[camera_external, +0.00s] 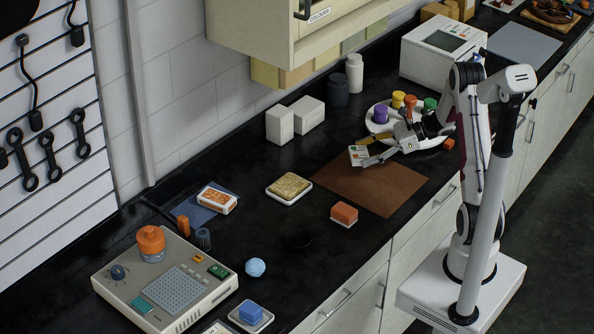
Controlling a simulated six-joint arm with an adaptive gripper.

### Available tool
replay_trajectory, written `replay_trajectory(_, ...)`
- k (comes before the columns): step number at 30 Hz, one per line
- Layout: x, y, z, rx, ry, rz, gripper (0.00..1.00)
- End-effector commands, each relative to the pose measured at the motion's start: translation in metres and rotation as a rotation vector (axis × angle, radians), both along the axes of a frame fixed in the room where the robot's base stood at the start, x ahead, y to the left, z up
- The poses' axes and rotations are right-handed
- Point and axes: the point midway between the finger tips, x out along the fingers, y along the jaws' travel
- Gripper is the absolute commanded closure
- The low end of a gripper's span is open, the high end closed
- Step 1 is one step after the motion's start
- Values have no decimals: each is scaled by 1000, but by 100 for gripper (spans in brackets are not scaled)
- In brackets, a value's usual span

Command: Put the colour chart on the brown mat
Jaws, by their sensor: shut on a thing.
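The colour chart (357,155) is a small pale card with coloured patches. My gripper (367,154) is shut on it and holds it at the back edge of the brown mat. The brown mat (385,190) lies flat on the dark counter, its middle bare. I cannot tell whether the card touches the mat or hangs just above it. Part of the card is hidden by the gripper fingers.
A round white tray (372,122) with several coloured pots stands behind my gripper. An orange block on a white base (344,214) sits by the mat's front left edge. A tan sponge on a white dish (289,188) lies left of the mat.

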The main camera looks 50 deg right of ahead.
Motion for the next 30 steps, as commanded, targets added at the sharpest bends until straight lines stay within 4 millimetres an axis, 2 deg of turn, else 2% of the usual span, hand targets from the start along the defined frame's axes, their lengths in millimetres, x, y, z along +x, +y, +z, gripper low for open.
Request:
replay_trajectory(13, 0, 0, -34, 1, 1, -1, 60)
replay_trajectory(30, 0, 0, -40, 1, 1, 0, 60)
